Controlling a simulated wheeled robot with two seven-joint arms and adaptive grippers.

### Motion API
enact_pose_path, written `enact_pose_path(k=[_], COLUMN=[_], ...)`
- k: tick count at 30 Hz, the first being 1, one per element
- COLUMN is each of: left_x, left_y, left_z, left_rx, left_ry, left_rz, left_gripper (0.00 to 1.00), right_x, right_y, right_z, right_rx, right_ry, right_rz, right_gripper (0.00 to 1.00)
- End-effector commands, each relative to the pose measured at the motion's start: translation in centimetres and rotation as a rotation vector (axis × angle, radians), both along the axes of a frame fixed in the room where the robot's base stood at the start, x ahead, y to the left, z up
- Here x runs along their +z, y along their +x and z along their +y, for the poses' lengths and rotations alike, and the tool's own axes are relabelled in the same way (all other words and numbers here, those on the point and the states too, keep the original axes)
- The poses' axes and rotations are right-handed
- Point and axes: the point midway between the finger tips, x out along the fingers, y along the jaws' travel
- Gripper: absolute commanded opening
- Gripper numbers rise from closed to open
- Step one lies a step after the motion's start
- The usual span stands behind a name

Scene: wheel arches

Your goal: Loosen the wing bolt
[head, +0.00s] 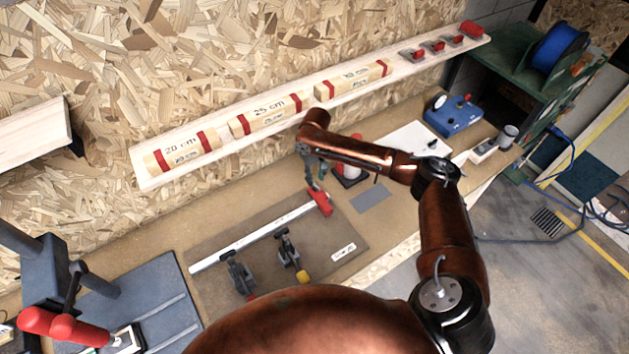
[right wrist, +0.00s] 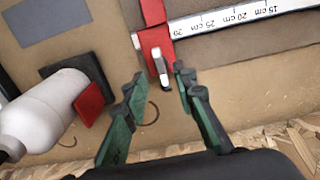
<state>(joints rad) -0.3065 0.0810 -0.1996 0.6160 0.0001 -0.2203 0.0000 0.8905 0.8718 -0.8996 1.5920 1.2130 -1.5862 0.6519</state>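The red stop block (head: 320,202) sits at the right end of a pale ruled bar (head: 252,237). In the right wrist view the red block (right wrist: 153,14) shows at top centre, beside the bar's scale (right wrist: 235,18). A small pale metal wing (right wrist: 160,67), apparently the wing bolt, sticks out from the block toward my right gripper (right wrist: 157,92). The gripper's green-and-black fingers are open, one on each side of the wing's line, with a gap between them. No contact shows. In the head view my right gripper (head: 317,183) is just behind the block. My left gripper is out of view.
A white bottle (right wrist: 42,108) with a red part stands close to the fingers. Black clamps (head: 240,275) stand on the brown board (head: 310,240). A shelf with wooden blocks (head: 265,114) runs along the chipboard wall. A blue box (head: 453,116) is at the right.

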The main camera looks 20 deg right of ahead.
Motion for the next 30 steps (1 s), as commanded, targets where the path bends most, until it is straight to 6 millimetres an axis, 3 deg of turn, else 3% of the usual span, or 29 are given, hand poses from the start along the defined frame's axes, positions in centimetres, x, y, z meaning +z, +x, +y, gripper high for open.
enact_pose_path(k=[6, 16, 27, 30], left_x=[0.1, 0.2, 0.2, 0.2], left_y=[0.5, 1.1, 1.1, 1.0], left_z=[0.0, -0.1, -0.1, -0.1], left_rx=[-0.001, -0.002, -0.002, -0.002], left_ry=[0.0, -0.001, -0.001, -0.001], left_rz=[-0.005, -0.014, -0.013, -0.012], left_gripper=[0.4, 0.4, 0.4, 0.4], right_x=[-2.3, -2.8, -2.8, -2.7], right_y=[0.0, 0.1, 0.1, 0.1], right_z=[0.1, 0.3, 0.3, 0.3], right_rx=[0.002, 0.005, 0.006, 0.006], right_ry=[-0.001, 0.0, 0.0, 0.0], right_rz=[0.0, -0.001, -0.001, -0.001], right_gripper=[0.25, 0.25, 0.01, 0.0])
